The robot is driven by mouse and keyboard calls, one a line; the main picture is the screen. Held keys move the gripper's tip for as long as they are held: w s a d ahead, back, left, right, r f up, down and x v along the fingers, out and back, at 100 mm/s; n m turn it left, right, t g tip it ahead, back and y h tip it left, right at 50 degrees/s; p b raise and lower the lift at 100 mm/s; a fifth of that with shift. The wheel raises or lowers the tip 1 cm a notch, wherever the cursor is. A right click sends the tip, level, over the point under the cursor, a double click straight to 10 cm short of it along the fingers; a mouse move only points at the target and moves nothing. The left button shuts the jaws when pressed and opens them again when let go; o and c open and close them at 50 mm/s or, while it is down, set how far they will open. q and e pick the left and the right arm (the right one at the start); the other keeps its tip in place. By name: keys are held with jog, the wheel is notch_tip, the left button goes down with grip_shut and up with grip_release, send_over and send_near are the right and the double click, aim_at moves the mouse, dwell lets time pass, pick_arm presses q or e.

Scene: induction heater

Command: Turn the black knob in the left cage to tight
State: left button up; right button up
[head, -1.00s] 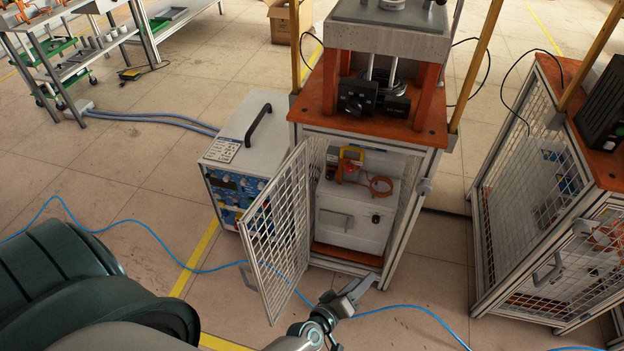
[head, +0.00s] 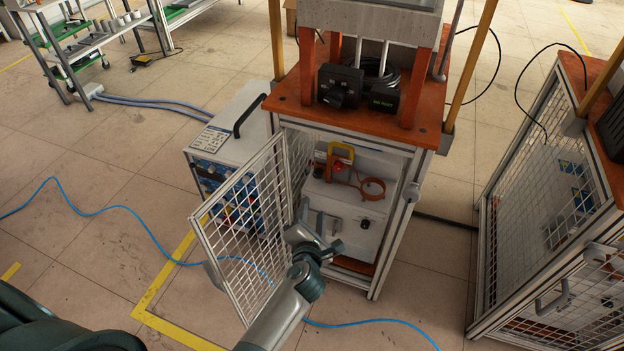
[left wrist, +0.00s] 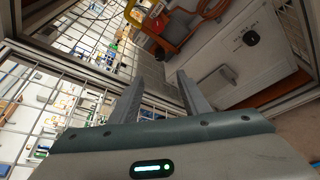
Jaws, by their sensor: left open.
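The black knob (head: 366,223) is on the front of a white box (head: 345,245) inside the left cage (head: 407,200). The cage's mesh door (head: 243,225) stands open to the left. In the left wrist view the knob (left wrist: 251,38) shows at upper right, clear of my fingers. My left gripper (head: 322,244) is at the open doorway, left of and lower than the knob in the head view. Its fingers (left wrist: 161,78) are apart with nothing between them. Which way the knob is set is too small to tell. My right gripper is not in view.
An orange cable and yellow-handled device (head: 342,165) sit on top of the white box. The door frame and cage posts border the opening closely. A second mesh cage (head: 540,210) stands to the right. A blue cable (head: 110,207) runs across the floor.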

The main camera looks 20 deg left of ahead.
pick_arm(q)
jog(key=shift+w, duration=0.1)
jog(key=b, duration=0.4)
send_near(317, 176)
jog(key=x, duration=0.7)
jog(key=shift+f, duration=0.15)
jog(key=shift+w+a, duration=0.1)
jog(key=shift+w, duration=0.5)
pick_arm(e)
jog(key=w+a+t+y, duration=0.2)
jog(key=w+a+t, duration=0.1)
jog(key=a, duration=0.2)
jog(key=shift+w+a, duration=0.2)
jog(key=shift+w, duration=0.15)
pick_arm(q)
jog(key=shift+f, duration=0.1)
jog(key=c, duration=1.1)
